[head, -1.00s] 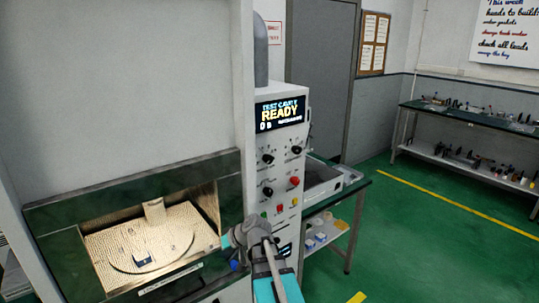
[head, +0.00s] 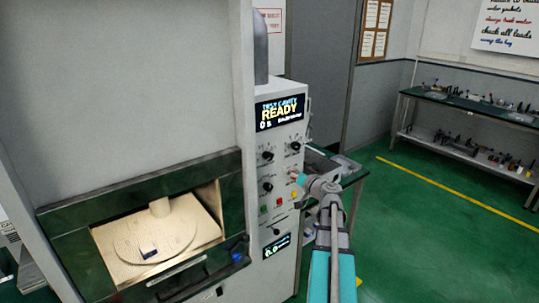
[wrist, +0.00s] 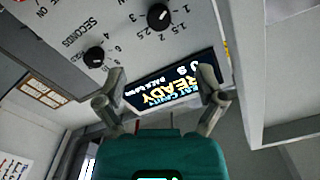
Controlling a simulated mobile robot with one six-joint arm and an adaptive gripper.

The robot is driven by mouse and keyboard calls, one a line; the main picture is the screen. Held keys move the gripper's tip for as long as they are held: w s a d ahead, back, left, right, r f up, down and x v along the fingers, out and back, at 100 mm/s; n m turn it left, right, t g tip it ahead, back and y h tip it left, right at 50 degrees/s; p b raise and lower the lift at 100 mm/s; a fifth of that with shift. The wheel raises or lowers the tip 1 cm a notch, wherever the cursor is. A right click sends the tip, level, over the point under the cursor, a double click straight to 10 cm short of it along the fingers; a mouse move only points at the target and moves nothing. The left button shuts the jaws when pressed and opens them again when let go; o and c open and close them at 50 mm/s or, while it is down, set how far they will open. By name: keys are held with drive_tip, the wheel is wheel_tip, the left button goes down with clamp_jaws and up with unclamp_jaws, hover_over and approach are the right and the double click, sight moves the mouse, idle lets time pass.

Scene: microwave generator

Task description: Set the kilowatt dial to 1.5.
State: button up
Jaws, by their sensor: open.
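The kilowatt dial (wrist: 158,17) is a black round knob with 1, 1.5, 2 and 2.5 printed around it, upside down at the top of the wrist view. In the head view it is the upper left knob (head: 267,156) on the white control panel. I cannot tell which number it points at. My gripper (wrist: 163,75) is open and empty, with its fingers spread in front of the READY display (wrist: 168,80), apart from the dial.
The seconds dial (wrist: 93,57) is left of the kilowatt dial in the wrist view. Another black knob (head: 267,187) and several coloured buttons are lower on the panel. The lit cavity (head: 155,235) is at left. Green floor is clear at right.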

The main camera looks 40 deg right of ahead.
sight(270, 157)
drive_tip(key=shift+w+d, duration=0.1)
drive_tip(key=shift+w, duration=0.05)
idle(0.3)
drive_tip(key=w, duration=1.3)
drive_tip(key=shift+w, duration=0.25)
drive_tip(key=c, duration=1.2)
